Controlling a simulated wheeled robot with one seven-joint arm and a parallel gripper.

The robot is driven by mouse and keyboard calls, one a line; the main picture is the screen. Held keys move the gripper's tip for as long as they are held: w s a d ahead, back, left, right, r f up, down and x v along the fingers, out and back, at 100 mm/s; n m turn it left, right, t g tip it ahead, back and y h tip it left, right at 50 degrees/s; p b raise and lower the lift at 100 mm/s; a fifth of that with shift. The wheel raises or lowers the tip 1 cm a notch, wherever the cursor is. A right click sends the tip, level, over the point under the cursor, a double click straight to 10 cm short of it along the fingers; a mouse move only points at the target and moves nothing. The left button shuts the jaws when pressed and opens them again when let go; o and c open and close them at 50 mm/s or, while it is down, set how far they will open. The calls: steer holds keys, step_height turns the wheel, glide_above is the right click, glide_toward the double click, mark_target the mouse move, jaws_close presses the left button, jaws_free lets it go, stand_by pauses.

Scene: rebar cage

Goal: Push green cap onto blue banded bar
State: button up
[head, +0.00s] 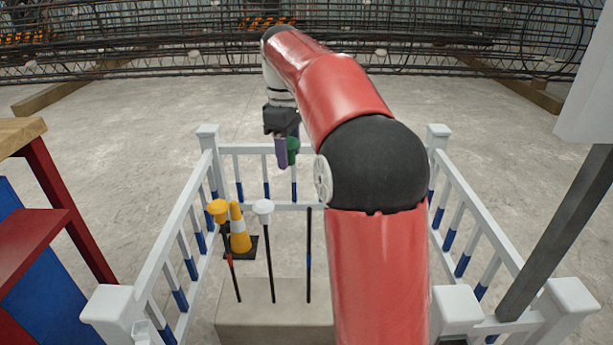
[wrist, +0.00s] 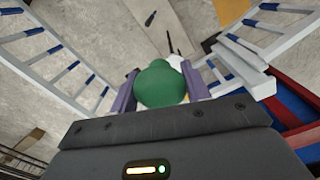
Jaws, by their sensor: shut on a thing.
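My gripper (head: 287,152) is shut on the green cap (head: 293,146), held in the air above and beyond the bars. In the wrist view the green cap (wrist: 162,85) sits between the two purple fingers (wrist: 160,92) and hides much of what lies beneath. The blue banded bar (head: 308,255) stands upright in a concrete block (head: 262,322), its top bare. The cap is apart from this bar, farther back and slightly left of it in the head view.
A bar with an orange cap (head: 218,208) and one with a white cap (head: 263,208) stand left of the bare bar. A traffic cone (head: 238,232) is behind them. White railings (head: 178,238) with blue bands enclose the area. A red frame (head: 58,205) stands at left.

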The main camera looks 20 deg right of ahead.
steer(key=m, duration=0.2)
glide_above(310, 210)
step_height(310, 210, down, 6)
steer(key=shift+w+b, duration=0.2)
steer(key=shift+b, duration=0.2)
steer(key=shift+r+p, duration=0.1)
steer(key=shift+p, duration=0.2)
steer(key=shift+f+b, duration=1.9)
steer(key=shift+f, duration=1.1)
steer(key=shift+p, duration=0.8)
steer(key=shift+f+b, duration=1.6)
steer(key=shift+f, duration=1)
